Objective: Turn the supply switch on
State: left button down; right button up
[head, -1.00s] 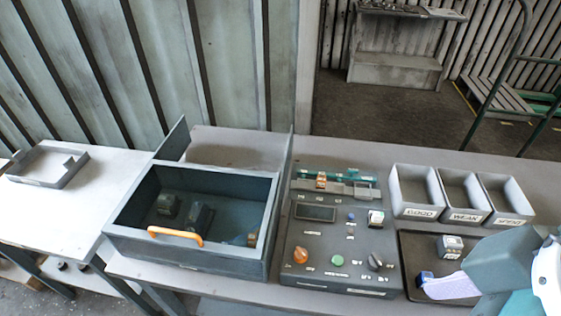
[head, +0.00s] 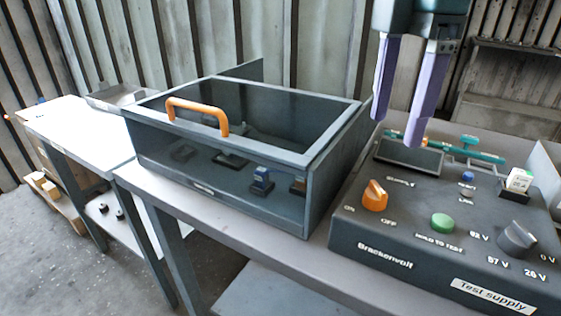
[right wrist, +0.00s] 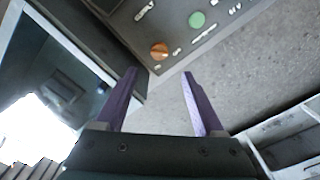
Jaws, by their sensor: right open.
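The supply switch is an orange knob (head: 374,195) on the dark sloped face of the test supply (head: 385,250), between the printed words ON and OFF. I cannot tell for certain which word it points to. It also shows in the right wrist view (right wrist: 159,51), just beyond the gap between the fingertips. My right gripper (head: 397,128) comes down from the top with its two purple fingers apart and empty. In the head view its tips appear above and behind the knob, apart from it. My left gripper is not in view.
A green button (head: 442,223) and a grey selector knob (head: 517,238) share the panel with the switch. A dark clear-windowed box (head: 210,188) with an orange handle (head: 198,112) stands close to the panel's left. A white-topped table (head: 75,122) is farther left.

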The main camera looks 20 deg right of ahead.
aim_at(378, 186)
notch_tip(378, 186, down, 10)
jog(key=shift+r, duration=0.1)
dwell(0.4)
jog(key=shift+c, duration=0.2)
grip_shut()
